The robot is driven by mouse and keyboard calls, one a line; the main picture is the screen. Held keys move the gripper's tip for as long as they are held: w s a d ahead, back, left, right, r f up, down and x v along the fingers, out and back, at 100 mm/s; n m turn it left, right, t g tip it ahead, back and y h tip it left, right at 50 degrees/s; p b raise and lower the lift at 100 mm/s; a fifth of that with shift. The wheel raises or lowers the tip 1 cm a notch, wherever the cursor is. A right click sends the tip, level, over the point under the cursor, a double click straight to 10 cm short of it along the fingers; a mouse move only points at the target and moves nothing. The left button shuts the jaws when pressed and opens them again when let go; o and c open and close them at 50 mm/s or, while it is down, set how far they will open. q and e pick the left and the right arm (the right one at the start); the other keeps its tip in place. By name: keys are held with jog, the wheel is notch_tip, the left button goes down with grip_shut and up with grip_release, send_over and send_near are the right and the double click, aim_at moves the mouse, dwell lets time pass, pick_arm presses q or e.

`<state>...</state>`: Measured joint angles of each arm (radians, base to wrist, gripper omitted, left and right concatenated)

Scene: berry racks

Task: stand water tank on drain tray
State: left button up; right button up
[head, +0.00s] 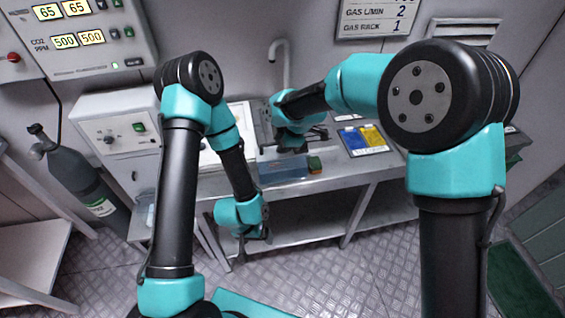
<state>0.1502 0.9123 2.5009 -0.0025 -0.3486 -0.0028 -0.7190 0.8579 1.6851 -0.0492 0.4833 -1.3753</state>
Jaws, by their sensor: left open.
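A translucent blue box (285,173), which looks like the water tank, sits at the front edge of the metal bench. My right gripper (293,147) is just above and behind it; its fingers are dark and small, and I cannot tell if they are open or touch the box. My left gripper (264,226) is open and points down in front of the bench, below the level of its top, apart from the blue box. I cannot make out the drain tray for certain; my arms hide part of the bench top.
A green and brown sponge-like block (314,165) lies right of the blue box. Blue and yellow cards (362,139) lie further right. A white control box (117,128) stands at left, a grey gas cylinder (84,180) beside it. A tap (285,62) rises at the back.

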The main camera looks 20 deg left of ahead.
grip_shut()
dwell(1.5)
